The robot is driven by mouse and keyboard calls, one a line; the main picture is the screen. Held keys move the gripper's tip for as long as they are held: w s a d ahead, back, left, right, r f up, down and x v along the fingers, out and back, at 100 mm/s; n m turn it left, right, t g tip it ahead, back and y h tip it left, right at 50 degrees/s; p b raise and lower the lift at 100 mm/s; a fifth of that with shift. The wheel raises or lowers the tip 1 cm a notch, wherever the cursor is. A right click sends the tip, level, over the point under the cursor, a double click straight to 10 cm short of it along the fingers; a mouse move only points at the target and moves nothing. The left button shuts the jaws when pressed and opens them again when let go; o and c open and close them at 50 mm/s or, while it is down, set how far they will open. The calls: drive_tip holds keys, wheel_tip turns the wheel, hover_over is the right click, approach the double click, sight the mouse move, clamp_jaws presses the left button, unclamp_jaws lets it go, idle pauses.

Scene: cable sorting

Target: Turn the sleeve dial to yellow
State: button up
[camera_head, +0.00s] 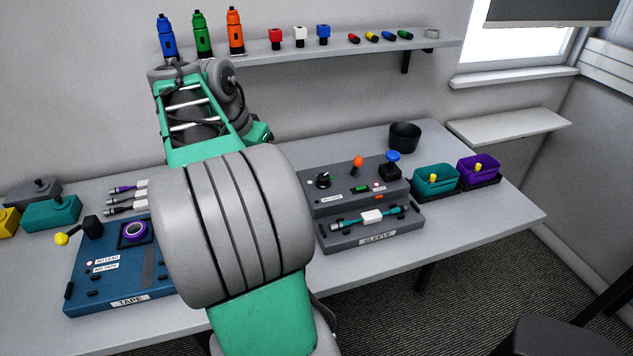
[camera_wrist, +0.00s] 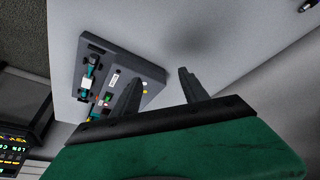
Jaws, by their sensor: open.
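The sleeve station (camera_head: 330,210) is a grey box on the table, right of my arm in the head view. Its dial (camera_head: 323,180) is a round black knob at the upper left of the panel, with a small green spot beside it. I cannot read which colour it points to. In the wrist view the sleeve station (camera_wrist: 143,70) lies at the left. The left finger overlaps the station's edge in the picture. I cannot pick out the dial in the wrist view.
A blue tape station (camera_head: 110,285) stands left. Teal (camera_head: 436,182) and purple (camera_head: 479,172) bins and a black cup (camera_head: 404,137) stand right.

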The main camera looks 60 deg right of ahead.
sight(323, 176)
drive_tip(key=s+d+f+m+g+b, duration=0.1)
drive_tip(key=s+d+f+m+g, duration=0.1)
drive_tip(key=s+d+m, duration=0.55)
drive_tip(key=shift+n+y, duration=0.3)
drive_tip(key=shift+n, duration=0.35)
drive_tip(key=d+f, duration=0.1)
drive_tip(key=f, duration=0.1)
drive_tip(key=s+d+f+b, duration=0.1)
drive_tip(key=d+f, duration=0.1)
drive_tip(key=s+d+f+b, duration=0.1)
drive_tip(key=f, duration=0.1)
drive_tip(key=shift+d, duration=0.15)
drive_tip(key=shift+c, duration=0.2)
